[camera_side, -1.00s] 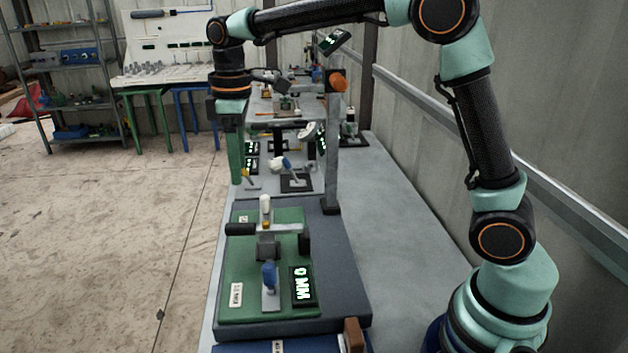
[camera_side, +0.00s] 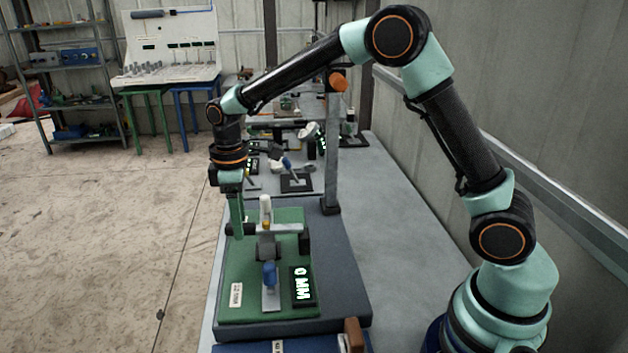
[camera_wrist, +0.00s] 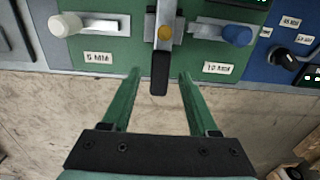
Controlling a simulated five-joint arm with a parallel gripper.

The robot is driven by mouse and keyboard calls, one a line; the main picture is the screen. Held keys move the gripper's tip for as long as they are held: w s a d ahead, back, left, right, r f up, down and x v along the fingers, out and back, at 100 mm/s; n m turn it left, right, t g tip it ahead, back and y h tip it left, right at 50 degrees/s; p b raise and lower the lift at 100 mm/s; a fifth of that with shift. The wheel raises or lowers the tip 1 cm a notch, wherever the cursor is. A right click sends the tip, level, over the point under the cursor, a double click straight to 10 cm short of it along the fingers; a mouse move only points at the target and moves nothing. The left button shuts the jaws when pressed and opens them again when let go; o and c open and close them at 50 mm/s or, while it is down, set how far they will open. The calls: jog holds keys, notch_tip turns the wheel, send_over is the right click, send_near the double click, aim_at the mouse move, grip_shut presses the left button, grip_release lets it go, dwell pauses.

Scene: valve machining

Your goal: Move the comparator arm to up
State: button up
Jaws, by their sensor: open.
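The comparator arm (camera_side: 285,229) is a pale bar lying level across the green plate (camera_side: 236,272). Its black handle (camera_side: 248,229) sticks out at the plate's left edge; the handle also shows in the wrist view (camera_wrist: 159,78). My gripper (camera_side: 237,232) points down at the handle, and one finger partly covers it in the side view. In the wrist view my gripper (camera_wrist: 159,74) is open, one green finger on each side of the handle, with gaps showing. A lit display (camera_side: 303,286) reading 0 MM sits at the plate's right.
A white knob (camera_side: 265,205) and a blue knob (camera_side: 269,274) stand on either side of the arm. A grey post (camera_side: 333,150) with an orange knob rises behind. More fixtures stand farther back on the bench. The floor to the left is clear.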

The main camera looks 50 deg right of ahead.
jog(key=shift+f, duration=0.4)
grip_shut()
jog(key=shift+r, duration=0.1)
dwell(1.1)
